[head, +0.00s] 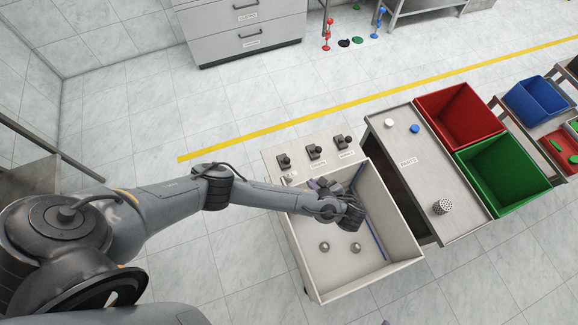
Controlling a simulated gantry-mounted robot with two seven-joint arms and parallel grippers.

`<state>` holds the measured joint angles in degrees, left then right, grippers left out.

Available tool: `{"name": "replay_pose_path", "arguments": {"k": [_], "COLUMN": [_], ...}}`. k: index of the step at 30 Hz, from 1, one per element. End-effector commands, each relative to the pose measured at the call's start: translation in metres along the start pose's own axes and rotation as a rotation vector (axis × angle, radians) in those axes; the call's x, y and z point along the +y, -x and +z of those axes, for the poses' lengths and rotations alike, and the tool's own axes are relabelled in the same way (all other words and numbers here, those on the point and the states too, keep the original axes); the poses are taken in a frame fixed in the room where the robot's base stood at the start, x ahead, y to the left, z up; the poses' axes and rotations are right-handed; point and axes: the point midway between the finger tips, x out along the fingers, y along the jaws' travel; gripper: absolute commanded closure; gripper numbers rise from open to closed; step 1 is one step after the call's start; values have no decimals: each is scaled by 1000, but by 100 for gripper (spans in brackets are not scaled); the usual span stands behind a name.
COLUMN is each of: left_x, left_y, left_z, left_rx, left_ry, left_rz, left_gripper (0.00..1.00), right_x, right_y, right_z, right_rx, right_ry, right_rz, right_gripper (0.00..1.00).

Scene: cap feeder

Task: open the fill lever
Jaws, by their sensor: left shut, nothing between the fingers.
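Three small dark levers stand in a row on the pale panel (300,146) at the back of a cream open bin (309,257): a left lever (284,160), a middle lever (313,152) and a right lever (343,142). Their labels are too small to read, so I cannot tell which is the fill lever. My left gripper (352,217) is shut and empty over the bin, in front of the levers and apart from them. My right gripper is not in view.
Two grey knobs or balls (340,247) lie in the bin. A grey table (415,165) to the right holds a white cap (389,123), a blue cap (414,129) and a perforated cup (443,207). Red (428,101) and green (524,205) bins stand beyond.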

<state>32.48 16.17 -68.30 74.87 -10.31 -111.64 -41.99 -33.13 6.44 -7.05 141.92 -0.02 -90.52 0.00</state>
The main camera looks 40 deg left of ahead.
Motion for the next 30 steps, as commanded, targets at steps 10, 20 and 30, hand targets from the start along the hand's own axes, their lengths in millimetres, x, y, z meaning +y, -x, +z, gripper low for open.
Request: {"name": "replay_pose_path", "arguments": {"k": [10,20,30], "left_x": [0,0,0], "left_y": [-23,-23,-36], "left_z": [-30,-30,-30], "left_rx": [0,0,-1], "left_ry": [1,0,1], "left_rz": [0,0,2], "left_gripper": [100,100,100], "right_x": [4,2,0], "right_y": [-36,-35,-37], "right_z": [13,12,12], "right_rx": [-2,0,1], "right_ry": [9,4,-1], "right_rz": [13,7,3], "right_gripper": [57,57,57]}}
